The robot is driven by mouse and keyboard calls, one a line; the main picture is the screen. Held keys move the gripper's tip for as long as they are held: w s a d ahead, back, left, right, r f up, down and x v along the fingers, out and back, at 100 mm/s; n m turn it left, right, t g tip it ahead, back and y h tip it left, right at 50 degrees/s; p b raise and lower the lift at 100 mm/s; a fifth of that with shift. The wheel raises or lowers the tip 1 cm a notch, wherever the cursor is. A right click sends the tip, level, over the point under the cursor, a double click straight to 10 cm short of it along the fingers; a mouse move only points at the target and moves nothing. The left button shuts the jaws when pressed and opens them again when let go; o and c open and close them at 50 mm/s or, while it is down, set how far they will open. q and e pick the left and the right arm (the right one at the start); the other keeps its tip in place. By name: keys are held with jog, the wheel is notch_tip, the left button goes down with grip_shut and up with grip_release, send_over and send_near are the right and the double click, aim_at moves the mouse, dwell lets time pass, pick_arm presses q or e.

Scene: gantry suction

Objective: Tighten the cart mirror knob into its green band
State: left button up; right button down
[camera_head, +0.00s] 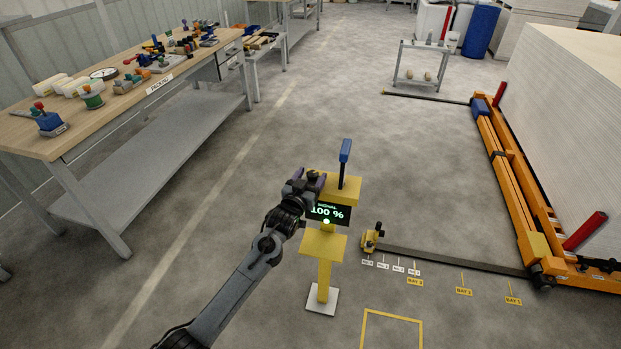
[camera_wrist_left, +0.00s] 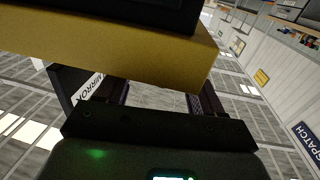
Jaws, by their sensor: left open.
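A yellow stand (camera_head: 323,272) on a pale base plate rises from the floor in the middle of the head view. My left gripper (camera_head: 310,184) is at the left side of the stand's yellow top block. In the left wrist view its fingers (camera_wrist_left: 157,96) are apart, with floor visible between them. The yellow block (camera_wrist_left: 120,45) crosses above them. A dark part labelled "MIRROR" (camera_wrist_left: 88,88) shows at left. I cannot make out the knob or green band.
A packing table (camera_head: 110,75) with several small parts stands at the left. An orange cart frame (camera_head: 515,185) with a large white stack (camera_head: 560,100) is at the right. A low dark bar (camera_head: 450,260) lies right of the stand. Floor between the table and stand is clear.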

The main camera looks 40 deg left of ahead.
pick_arm(q)
jog(key=c, duration=1.1)
jog(key=shift+o, duration=0.2)
jog(key=shift+a+r+m+h+p, duration=0.25)
jog(key=shift+m+h+p, duration=0.35)
jog(key=shift+h+p, duration=0.3)
jog(key=shift+f+m+t+h, duration=0.25)
jog(key=shift+m+h, duration=0.35)
jog(key=shift+h, duration=0.4)
jog(key=shift+d, duration=0.1)
jog(key=o, duration=1.1)
jog(key=shift+c, duration=0.2)
jog(key=shift+s, duration=0.1)
